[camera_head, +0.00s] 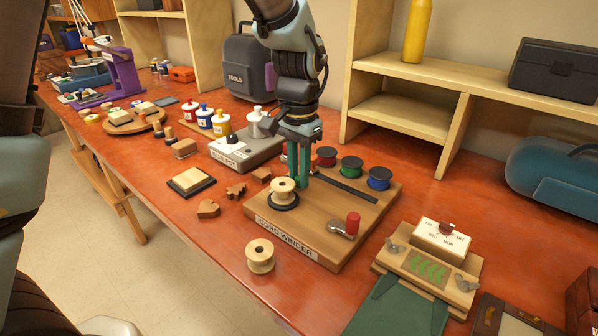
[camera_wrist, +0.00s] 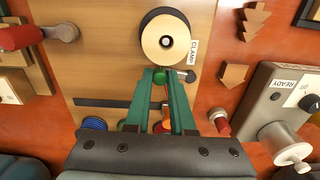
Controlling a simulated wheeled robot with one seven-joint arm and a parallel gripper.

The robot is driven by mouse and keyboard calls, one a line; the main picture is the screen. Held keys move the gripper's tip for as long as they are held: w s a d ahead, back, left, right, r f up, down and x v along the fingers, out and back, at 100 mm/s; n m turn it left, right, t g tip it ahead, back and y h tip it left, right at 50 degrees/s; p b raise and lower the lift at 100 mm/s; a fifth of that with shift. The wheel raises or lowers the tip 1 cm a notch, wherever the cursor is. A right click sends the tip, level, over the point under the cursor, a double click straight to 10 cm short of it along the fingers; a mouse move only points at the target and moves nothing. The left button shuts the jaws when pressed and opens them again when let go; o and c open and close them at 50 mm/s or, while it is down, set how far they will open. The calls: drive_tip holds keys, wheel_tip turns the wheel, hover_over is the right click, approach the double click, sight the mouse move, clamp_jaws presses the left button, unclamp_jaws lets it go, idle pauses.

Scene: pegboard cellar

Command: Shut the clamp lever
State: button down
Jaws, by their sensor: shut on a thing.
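The cord winder (camera_head: 300,232) is a wooden board on the bench with a pale spool (camera_head: 283,186) standing on a dark disc. In the wrist view the spool (camera_wrist: 167,40) sits just beyond my fingertips, with a CLAMP label (camera_wrist: 193,52) beside it. The clamp lever (camera_wrist: 188,76) shows as a small dark end at the right fingertip; the rest is hidden. My gripper (camera_wrist: 160,76), with green fingers, points down beside the spool, and its jaws are closed on the lever. In the head view my gripper (camera_head: 301,182) stands just behind the spool.
A red-handled crank (camera_head: 348,225) stands at the board's right front. Red, green and blue thread spools (camera_head: 351,167) line its back. A loose spool (camera_head: 260,256) stands in front.

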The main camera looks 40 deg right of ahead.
sight(298, 177)
drive_tip(key=c, duration=0.8)
unclamp_jaws()
drive_tip(key=shift+o, duration=0.2)
wheel_tip(298, 177, up, 11)
drive_tip(key=b, duration=0.2)
drive_tip(key=shift+f, duration=0.1)
drive_tip(key=w+a+f+n, duration=0.3)
drive_tip(key=w+a+n, duration=0.1)
drive_tip(key=w+a, duration=0.5)
drive_tip(key=a+f+n, duration=0.2)
drive_tip(key=a+n, duration=0.1)
drive_tip(key=a, duration=0.7)
drive_tip(key=a+f+n+t, duration=0.1)
drive_tip(key=a+f+n, duration=0.2)
drive_tip(key=a, duration=0.6)
drive_tip(key=w+a+f+n, duration=0.1)
drive_tip(key=a+f+n, duration=0.2)
drive_tip(key=a, duration=0.7)
drive_tip(key=shift+a+n+t, duration=0.3)
drive_tip(key=shift+n, duration=0.3)
